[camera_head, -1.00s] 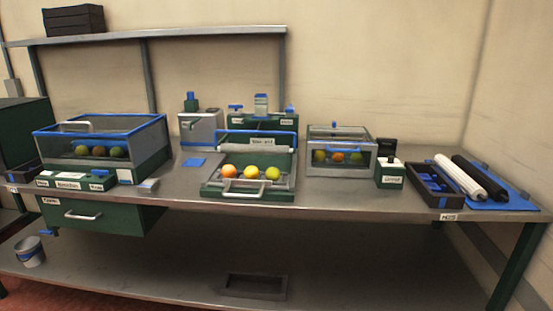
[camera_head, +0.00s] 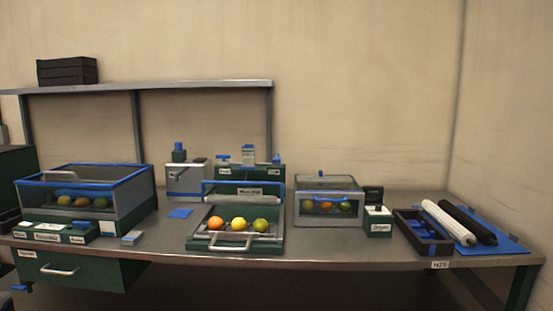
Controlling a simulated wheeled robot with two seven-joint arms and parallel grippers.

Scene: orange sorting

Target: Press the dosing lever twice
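No label that I can read names the dosing lever. A grey box with a green and blue knob (camera_head: 179,151) on top stands at the back of the table. Beside it is a green unit (camera_head: 221,173) with a grey upright piece (camera_head: 248,154) and small blue parts (camera_head: 223,159) on its top. Which of these is the lever I cannot tell. A blue square (camera_head: 180,213) lies on the table in front of the grey box. Neither of my grippers is in view.
A green tray (camera_head: 193,238) with three fruits stands in front. Clear-lidded boxes of fruit stand left (camera_head: 134,203) and right (camera_head: 313,219). A black tray (camera_head: 405,232) and two rollers (camera_head: 450,224) lie at the right. A shelf (camera_head: 180,86) hangs behind.

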